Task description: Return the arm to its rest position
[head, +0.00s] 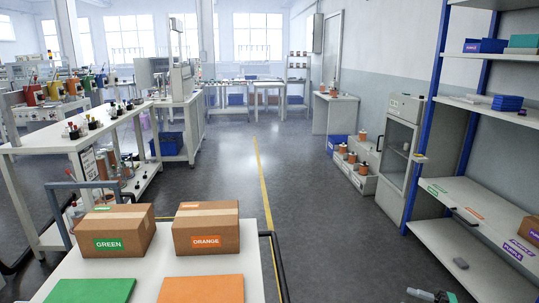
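On a white cart top (143,265) at the lower left stand two cardboard boxes, one labelled GREEN (120,243) and one labelled ORANGE (205,240). A green panel (92,290) and an orange panel (201,289) lie in front of them. A small dark part with a light tip (433,295) shows at the bottom edge, right of centre. It looks like the end of my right gripper, but it is cut off, and I cannot tell whether its fingers are open or hold anything. My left gripper is not in view.
A blue-posted shelf unit (439,85) stands at the right. A black cart rail (275,258) edges the cart. A white workbench (75,142) stands left. The floor (330,245) between is clear.

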